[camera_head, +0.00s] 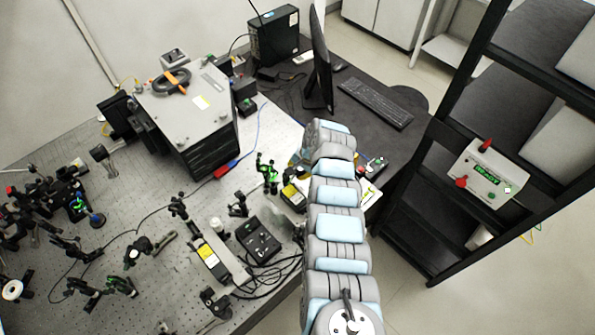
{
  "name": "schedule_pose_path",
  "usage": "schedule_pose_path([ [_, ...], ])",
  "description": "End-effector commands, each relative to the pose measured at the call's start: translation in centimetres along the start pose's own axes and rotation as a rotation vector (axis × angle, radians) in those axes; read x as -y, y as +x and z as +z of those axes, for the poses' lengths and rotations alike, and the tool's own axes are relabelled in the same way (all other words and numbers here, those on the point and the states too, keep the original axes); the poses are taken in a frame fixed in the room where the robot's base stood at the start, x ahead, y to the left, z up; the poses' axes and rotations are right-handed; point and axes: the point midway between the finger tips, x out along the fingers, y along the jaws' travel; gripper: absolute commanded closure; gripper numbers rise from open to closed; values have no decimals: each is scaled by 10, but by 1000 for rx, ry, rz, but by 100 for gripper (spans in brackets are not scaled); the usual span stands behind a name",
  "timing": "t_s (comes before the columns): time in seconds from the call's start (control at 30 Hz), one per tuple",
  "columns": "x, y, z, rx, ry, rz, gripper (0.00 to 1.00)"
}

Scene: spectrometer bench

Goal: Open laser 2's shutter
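Two laser-like boxes with yellow labels are on the optical bench (150,225). One long light-grey box (218,262) lies left of a black control box (258,240). The other yellow-labelled box (292,195) is close to the left side of my arm and partly covered by it. I cannot read any number, so I cannot tell which one is laser 2. No shutter can be made out clearly at this size. My arm reaches up from the bottom middle over the bench's right edge. My gripper is hidden behind the arm, so its fingers do not show.
A large grey-topped box (188,108) stands at the back of the bench. Optics mounts crowd the left. A monitor (320,60) and keyboard (375,103) are on the dark desk. A black rack (440,190) with a control box (484,177) stands right. Loose cables (268,280) lie beside my arm.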

Motion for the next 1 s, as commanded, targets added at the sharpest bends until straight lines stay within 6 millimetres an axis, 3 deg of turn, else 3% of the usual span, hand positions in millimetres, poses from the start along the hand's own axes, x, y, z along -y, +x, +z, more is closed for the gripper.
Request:
schedule_pose_path([
  [1.0,-3,2,-7,81,30,-37,100],
])
